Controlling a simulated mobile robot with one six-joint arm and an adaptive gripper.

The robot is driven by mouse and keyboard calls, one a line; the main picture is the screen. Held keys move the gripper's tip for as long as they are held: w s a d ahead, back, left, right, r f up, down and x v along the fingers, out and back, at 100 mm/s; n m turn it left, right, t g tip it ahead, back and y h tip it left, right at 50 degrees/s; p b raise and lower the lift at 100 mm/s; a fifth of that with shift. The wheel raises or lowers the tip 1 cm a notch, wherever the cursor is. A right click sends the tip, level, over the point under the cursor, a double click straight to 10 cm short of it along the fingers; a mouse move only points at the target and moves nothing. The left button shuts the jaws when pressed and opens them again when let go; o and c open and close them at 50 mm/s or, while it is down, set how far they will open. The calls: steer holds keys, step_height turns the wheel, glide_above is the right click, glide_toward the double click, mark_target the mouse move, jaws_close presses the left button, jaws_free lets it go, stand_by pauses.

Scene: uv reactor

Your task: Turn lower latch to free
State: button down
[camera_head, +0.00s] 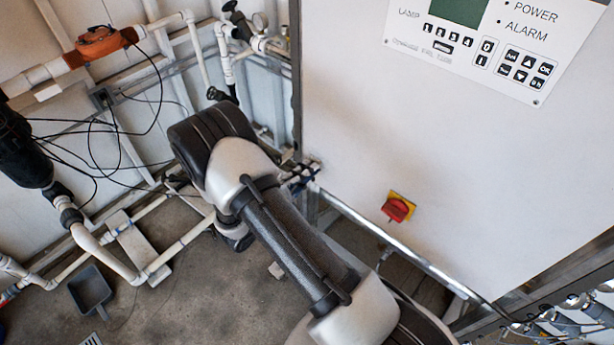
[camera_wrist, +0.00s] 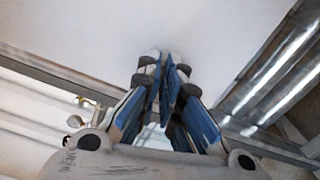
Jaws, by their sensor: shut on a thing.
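My gripper (camera_wrist: 167,80) reaches up to the lower edge of a white cabinet (camera_wrist: 185,25) in the wrist view. Its blue-padded fingers are close together, shut on a small pale piece at their tips. This looks like the lower latch (camera_wrist: 154,53), mostly hidden by the fingers. In the head view, my gripper (camera_head: 298,180) shows only partly behind my arm, at the lower left corner of the cabinet (camera_head: 400,130). The turn angle of the latch cannot be told.
A red rotary switch on a yellow plate (camera_head: 398,207) sits low on the cabinet front. A control panel (camera_head: 480,45) is at the upper right. White pipes (camera_head: 110,255) and loose black cables stand at left. A metal frame rail (camera_head: 400,245) runs under the cabinet.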

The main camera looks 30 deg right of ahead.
steer(key=shift+f+m+b, duration=0.1)
steer(key=shift+m+b, duration=0.9)
steer(key=shift+m, duration=0.1)
steer(key=c, duration=1.8)
jaws_free()
steer(key=v, duration=1.2)
